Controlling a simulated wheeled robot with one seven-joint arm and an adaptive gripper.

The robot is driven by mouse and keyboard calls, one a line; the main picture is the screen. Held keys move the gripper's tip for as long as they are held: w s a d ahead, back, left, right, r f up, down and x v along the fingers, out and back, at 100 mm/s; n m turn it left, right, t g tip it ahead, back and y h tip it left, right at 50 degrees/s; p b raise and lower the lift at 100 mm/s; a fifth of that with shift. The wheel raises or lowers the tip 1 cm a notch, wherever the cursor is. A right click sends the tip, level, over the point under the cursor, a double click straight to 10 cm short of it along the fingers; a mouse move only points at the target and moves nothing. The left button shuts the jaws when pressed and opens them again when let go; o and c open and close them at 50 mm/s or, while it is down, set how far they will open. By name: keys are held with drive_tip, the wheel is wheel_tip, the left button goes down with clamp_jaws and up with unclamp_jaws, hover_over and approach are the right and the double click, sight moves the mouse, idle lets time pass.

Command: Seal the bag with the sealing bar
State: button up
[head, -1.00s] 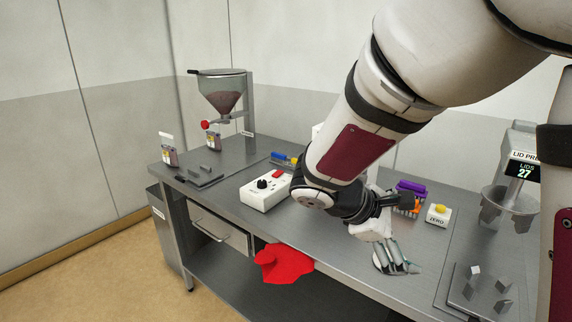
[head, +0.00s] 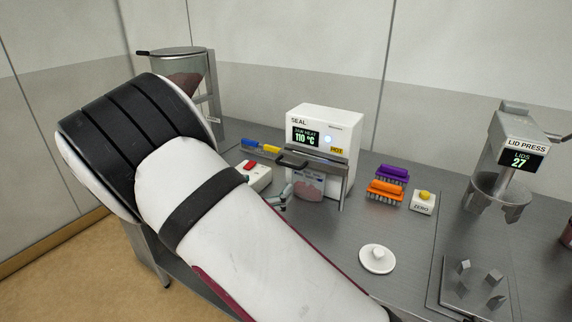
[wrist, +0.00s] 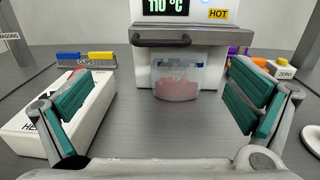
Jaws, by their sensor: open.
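The white sealer (head: 320,122) stands at the back of the bench. Its display reads 110 °C beside a yellow HOT label. The sealing bar, with its dark handle (head: 291,160), shows raised above the bag; the handle also spans the wrist view (wrist: 160,41). The clear bag (head: 308,187) with pinkish contents stands upright under the bar; in the wrist view (wrist: 176,83) its top edge is just below the bar. My gripper (wrist: 163,95) is open and empty in front of the bag, its teal pads wide apart. My arm mostly hides it in the head view.
A white control box (wrist: 62,115) with a red switch is close by my left finger. Purple (head: 391,174) and orange (head: 385,191) brushes and a ZERO button box (head: 423,202) stand right. A white round lid (head: 378,258) lies in front. The lid press (head: 506,165) is far right.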

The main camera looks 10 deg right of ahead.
sight(287, 166)
drive_tip(key=x, duration=1.1)
drive_tip(key=shift+w+d, duration=0.2)
drive_tip(key=shift+d, duration=0.1)
drive_tip(key=c, duration=1.7)
drive_tip(key=shift+s+p, duration=0.1)
drive_tip(key=shift+p, duration=0.2)
